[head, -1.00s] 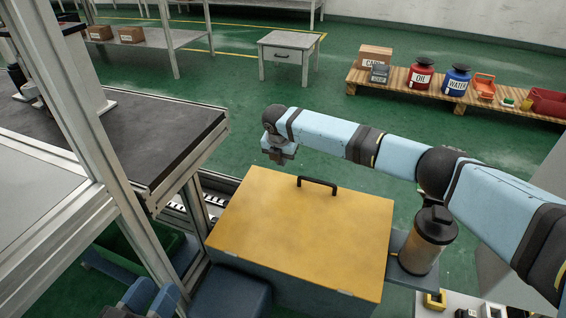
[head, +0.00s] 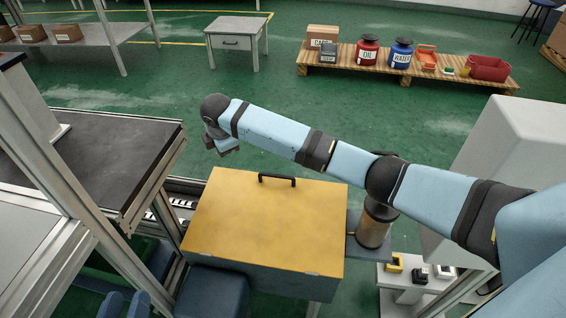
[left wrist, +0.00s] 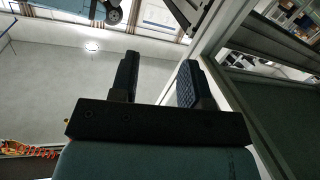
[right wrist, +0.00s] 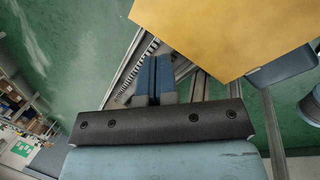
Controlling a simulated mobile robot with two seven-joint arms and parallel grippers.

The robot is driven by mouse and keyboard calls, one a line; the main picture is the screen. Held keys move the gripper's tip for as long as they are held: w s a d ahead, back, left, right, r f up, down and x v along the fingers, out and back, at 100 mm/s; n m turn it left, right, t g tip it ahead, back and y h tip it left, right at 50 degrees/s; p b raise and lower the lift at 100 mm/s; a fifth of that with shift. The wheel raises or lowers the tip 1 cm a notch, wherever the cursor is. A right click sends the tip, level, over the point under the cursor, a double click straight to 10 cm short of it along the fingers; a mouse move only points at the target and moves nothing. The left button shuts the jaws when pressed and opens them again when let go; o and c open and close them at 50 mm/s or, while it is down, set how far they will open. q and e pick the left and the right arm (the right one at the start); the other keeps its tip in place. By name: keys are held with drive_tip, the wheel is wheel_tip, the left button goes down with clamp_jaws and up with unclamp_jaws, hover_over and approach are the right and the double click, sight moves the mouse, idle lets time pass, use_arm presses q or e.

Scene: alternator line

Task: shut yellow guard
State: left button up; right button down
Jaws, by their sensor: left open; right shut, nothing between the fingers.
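The yellow guard (head: 265,225) lies flat like a lid over a grey-blue box, with its black handle (head: 278,178) near the far edge. I see no gap under its near edge; the far edge's underside is hidden. My right gripper (head: 222,148) is shut and empty, just beyond the guard's far left corner and apart from it. In the right wrist view its closed fingers (right wrist: 155,80) show beside the guard (right wrist: 235,35). My left gripper (head: 125,304) is at the bottom left of the head view; its open, empty fingers show in the left wrist view (left wrist: 155,80).
A dark-topped bench (head: 90,160) and metal frame posts stand left of the guard. A dark cylinder with a brown body (head: 373,228) stands close on its right. A pallet (head: 400,70) with containers lies farther back. Green floor beyond the guard is free.

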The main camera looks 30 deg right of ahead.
drive_tip(key=s+r+m+p, duration=0.1)
drive_tip(key=m, duration=0.2)
drive_tip(key=m+h+p, duration=0.2)
drive_tip(key=m+p, duration=0.4)
drive_tip(key=m, duration=1.7)
hover_over(286, 188)
drive_tip(key=f, duration=1.1)
drive_tip(key=shift+s+a+f, duration=0.1)
drive_tip(key=shift+s+f, duration=0.1)
drive_tip(key=shift+f, duration=0.15)
drive_tip(key=shift+w+f, duration=0.1)
drive_tip(key=shift+f, duration=0.3)
use_arm(q)
drive_tip(key=s+a+f+g+y, duration=0.3)
drive_tip(key=a+f, duration=0.1)
drive_tip(key=f, duration=0.2)
drive_tip(key=shift+s+a+f+g, duration=0.15)
drive_tip(key=shift+a+f+g, duration=0.15)
drive_tip(key=shift+g, duration=0.1)
drive_tip(key=shift+r, duration=0.1)
